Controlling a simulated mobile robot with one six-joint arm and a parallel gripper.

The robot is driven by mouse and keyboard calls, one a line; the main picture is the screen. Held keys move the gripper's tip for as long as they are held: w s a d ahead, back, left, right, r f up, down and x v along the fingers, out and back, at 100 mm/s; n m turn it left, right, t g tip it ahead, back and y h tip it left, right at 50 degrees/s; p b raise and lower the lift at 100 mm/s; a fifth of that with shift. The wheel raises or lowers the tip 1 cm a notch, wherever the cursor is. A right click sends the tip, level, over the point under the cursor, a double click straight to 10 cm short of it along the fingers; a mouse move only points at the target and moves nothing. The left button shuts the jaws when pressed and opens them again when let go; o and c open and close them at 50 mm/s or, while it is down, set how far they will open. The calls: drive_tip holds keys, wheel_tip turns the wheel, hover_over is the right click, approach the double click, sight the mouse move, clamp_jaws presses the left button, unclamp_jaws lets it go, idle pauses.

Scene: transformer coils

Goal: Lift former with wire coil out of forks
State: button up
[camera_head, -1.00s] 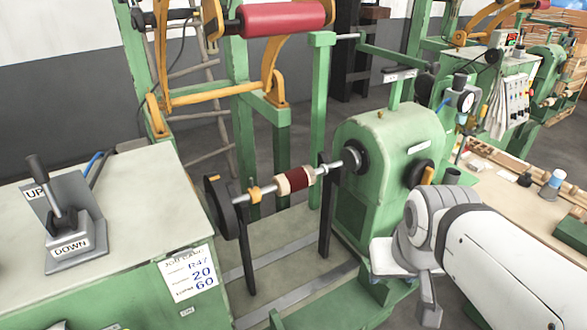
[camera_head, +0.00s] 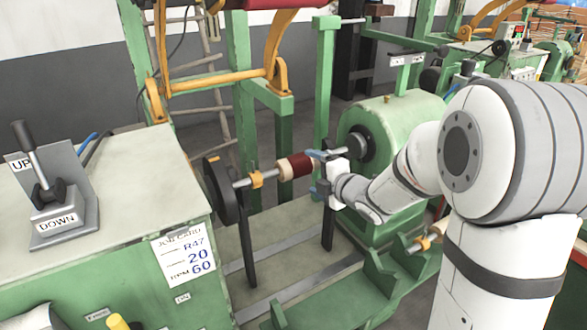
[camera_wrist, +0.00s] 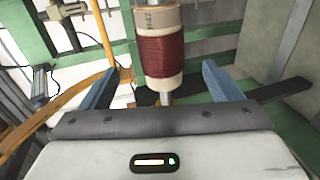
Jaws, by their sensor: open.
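The former with its dark red wire coil (camera_head: 295,165) sits on a metal shaft between a black disc at left and the green machine head at right. In the wrist view the coil (camera_wrist: 165,55) is upright in the picture, with cream former ends, one marked R47. Black upright forks (camera_head: 248,250) stand under the shaft line; the right one is partly hidden by my gripper. My gripper (camera_head: 316,172) is open at the coil's right end. In the wrist view its blue fingers (camera_wrist: 160,68) stand either side of the shaft and coil end, apparently apart from it.
The green winding machine head (camera_head: 400,115) is close behind my wrist. A yellow-orange frame (camera_head: 215,82) rises behind the shaft. A green control cabinet (camera_head: 130,185) with an UP/DOWN lever stands at left. A cradle holds another rod (camera_head: 425,243) at lower right.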

sight(302, 169)
drive_tip(key=p+x, duration=0.1)
drive_tip(key=x, duration=0.2)
drive_tip(key=shift+a, duration=0.25)
drive_tip(key=shift+p+x, duration=0.7)
drive_tip(key=shift+x, duration=1.5)
drive_tip(key=shift+s+f, duration=0.1)
drive_tip(key=shift+c, duration=0.5)
drive_tip(key=c, duration=1.5)
